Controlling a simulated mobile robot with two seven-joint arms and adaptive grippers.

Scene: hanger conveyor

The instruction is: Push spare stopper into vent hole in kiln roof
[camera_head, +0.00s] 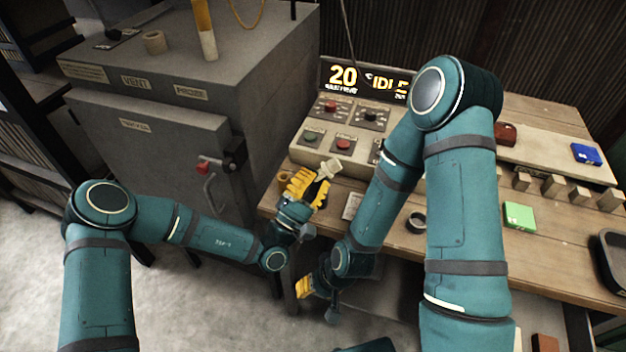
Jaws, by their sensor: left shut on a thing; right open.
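My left gripper (316,181), with yellow fingers, is shut on a pale beige stopper (329,167) above the front left of the workbench. The stopper's wider end points up and to the right. My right gripper (304,287) is low beside the bench's front edge, mostly hidden by its own wrist; it is open and I see nothing in it. The grey kiln (160,150) stands at the left, its door shut. On its roof a beige ring-shaped collar (155,42) stands behind the VENT label (136,83). I cannot see down into the collar.
A yellow and white post (205,30) rises from the kiln roof. A control panel (322,125) with a display reading 20 and IDLE stands on the workbench (470,250). A dark ring (416,222), green block (519,216) and blue block (586,154) lie to the right.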

